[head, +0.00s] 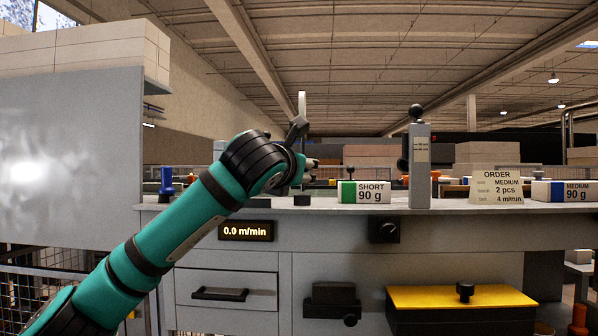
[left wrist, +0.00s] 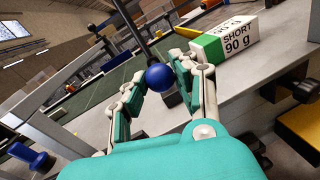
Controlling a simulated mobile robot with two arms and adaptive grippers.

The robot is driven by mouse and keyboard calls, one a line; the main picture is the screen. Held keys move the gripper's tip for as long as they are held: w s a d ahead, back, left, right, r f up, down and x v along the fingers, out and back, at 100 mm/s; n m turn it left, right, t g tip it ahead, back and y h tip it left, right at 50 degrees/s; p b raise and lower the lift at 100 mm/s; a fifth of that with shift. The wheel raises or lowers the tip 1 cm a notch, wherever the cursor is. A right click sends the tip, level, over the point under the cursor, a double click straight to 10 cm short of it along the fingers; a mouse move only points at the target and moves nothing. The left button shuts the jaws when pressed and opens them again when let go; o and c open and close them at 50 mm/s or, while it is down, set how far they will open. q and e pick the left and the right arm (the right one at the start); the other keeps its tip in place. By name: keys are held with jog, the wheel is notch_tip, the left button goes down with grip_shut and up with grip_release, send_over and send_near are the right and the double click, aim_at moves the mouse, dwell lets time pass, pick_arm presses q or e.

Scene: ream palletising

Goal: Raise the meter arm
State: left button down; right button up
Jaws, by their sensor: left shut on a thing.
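The meter arm shows in the left wrist view as a dark rod (left wrist: 133,32) with a blue ball knob (left wrist: 160,77) at its near end. My left gripper (left wrist: 163,84) has its fingers closed around the blue knob, one on each side. In the head view my left gripper (head: 311,164) is above the bench, left of the SHORT 90 g ream (head: 364,192). The knob is hidden there behind my wrist. The ream also shows in the left wrist view (left wrist: 225,40), to the right of my fingers. My right gripper is not in view.
A grey post (head: 420,165) with a black ball stands right of the ream. Farther right are an ORDER card (head: 497,187) and a MEDIUM ream (head: 562,191). A blue knob (head: 167,180) stands at the left. The bench-front display (head: 246,231) reads 0.0 m/min.

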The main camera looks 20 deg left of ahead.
pick_arm(q)
jog(key=shift+d+f, duration=0.1)
jog(key=shift+f, duration=0.05)
jog(key=c, duration=1.5)
grip_release()
jog(key=o, duration=0.5)
jog(key=shift+s, duration=0.1)
jog(key=s, duration=0.8)
jog(key=s+d, duration=0.1)
jog(key=s, duration=0.3)
jog(key=shift+r, duration=0.35)
